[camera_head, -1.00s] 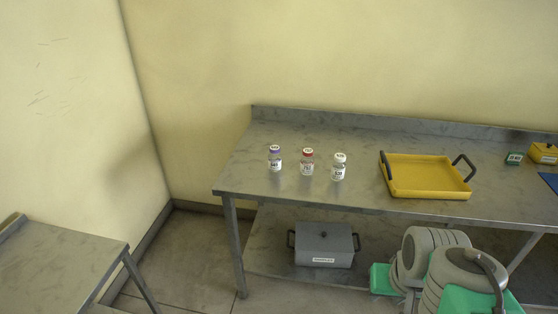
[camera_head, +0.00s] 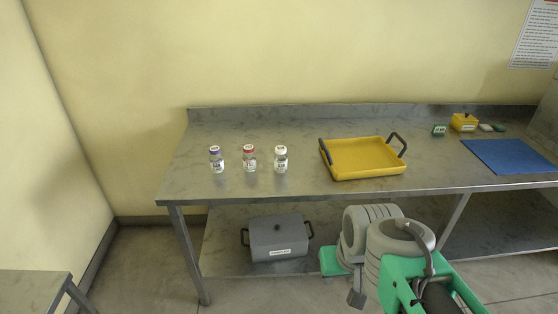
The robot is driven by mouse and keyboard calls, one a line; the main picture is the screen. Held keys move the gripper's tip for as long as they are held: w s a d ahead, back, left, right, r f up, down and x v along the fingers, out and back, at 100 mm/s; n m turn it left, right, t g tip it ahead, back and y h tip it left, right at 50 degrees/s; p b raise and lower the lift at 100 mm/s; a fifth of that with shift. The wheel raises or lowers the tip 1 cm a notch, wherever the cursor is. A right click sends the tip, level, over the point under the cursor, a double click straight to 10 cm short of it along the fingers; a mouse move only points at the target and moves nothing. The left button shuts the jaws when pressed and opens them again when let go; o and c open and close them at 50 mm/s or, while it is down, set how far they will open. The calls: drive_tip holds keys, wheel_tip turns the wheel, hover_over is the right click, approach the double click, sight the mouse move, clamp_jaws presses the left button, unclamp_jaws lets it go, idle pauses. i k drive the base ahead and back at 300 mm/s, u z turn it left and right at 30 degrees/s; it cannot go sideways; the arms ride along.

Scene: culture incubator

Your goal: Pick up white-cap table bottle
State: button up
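The white-cap bottle (camera_head: 281,160) stands upright on the steel table (camera_head: 240,190). It is the rightmost of three small labelled bottles in a row. A red-cap bottle (camera_head: 249,159) stands to its left, and a purple-cap bottle (camera_head: 216,160) stands farther left. My grey and green arm shows at the lower right, in front of the table and below its top. My gripper (camera_head: 357,299) seems to be the small grey part at the arm's lower left, well away from the bottles. Its fingers are not clear enough to read.
A yellow tray (camera_head: 340,176) with dark handles sits right of the bottles. A blue mat (camera_head: 510,156), a yellow box (camera_head: 464,123) and a small green device (camera_head: 438,131) are farther right. A grey lidded box (camera_head: 278,238) stands on the lower shelf. The tabletop before the bottles is clear.

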sight(281, 156)
drive_tip(key=z, duration=0.55)
drive_tip(key=i, duration=1.1)
drive_tip(key=u, duration=3.25)
